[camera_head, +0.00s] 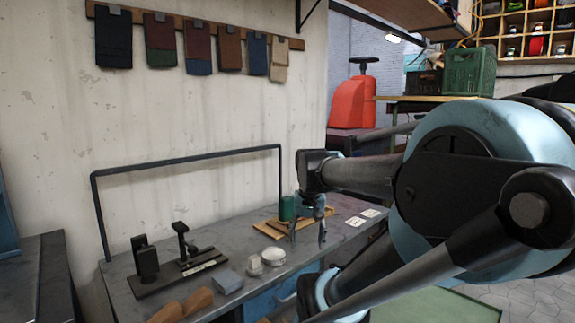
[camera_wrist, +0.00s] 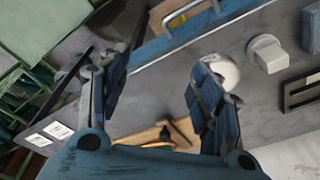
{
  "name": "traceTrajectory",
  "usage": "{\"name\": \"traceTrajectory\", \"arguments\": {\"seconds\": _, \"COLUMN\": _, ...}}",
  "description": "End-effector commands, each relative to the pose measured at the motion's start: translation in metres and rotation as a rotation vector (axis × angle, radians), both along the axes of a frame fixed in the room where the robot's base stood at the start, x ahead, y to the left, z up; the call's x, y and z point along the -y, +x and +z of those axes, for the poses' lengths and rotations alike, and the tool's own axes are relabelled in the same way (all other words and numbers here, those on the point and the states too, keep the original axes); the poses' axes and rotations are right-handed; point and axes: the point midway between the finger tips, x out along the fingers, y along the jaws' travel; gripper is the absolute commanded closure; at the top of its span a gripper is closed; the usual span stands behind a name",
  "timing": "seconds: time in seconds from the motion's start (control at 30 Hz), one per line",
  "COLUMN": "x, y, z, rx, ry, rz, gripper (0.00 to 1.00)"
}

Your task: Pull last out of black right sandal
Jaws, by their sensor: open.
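My gripper (camera_head: 308,239) hangs over the right part of the grey workbench (camera_head: 235,255) with its fingers pointing down. In the wrist view my gripper (camera_wrist: 160,62) has its two fingers spread wide with nothing between them. I cannot make out a black sandal for certain in either view.
A black stand (camera_head: 180,262) is on the bench's left. A white round piece (camera_head: 273,256), a white block (camera_wrist: 267,53) and a wooden board (camera_wrist: 150,138) lie near my gripper. A blue drawer (camera_head: 268,300) with a handle (camera_wrist: 192,24) is below. A bent rail (camera_head: 190,161) borders the back.

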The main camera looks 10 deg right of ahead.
Motion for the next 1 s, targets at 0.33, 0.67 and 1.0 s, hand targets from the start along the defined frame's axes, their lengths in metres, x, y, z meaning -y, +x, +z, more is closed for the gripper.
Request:
{"name": "traceTrajectory", "arguments": {"seconds": 0.33, "x": -0.001, "y": 0.079, "z": 0.07, "rx": -0.047, "ry": 0.023, "rz": -0.209, "gripper": 0.41}}
{"name": "traceTrajectory", "arguments": {"seconds": 0.67, "x": -0.003, "y": 0.16, "z": 0.118, "rx": -0.088, "ry": 0.036, "rz": -0.41, "gripper": 0.41}}
{"name": "traceTrajectory", "arguments": {"seconds": 1.0, "x": -0.004, "y": 0.248, "z": 0.15, "rx": -0.128, "ry": 0.04, "rz": -0.62, "gripper": 0.41}}
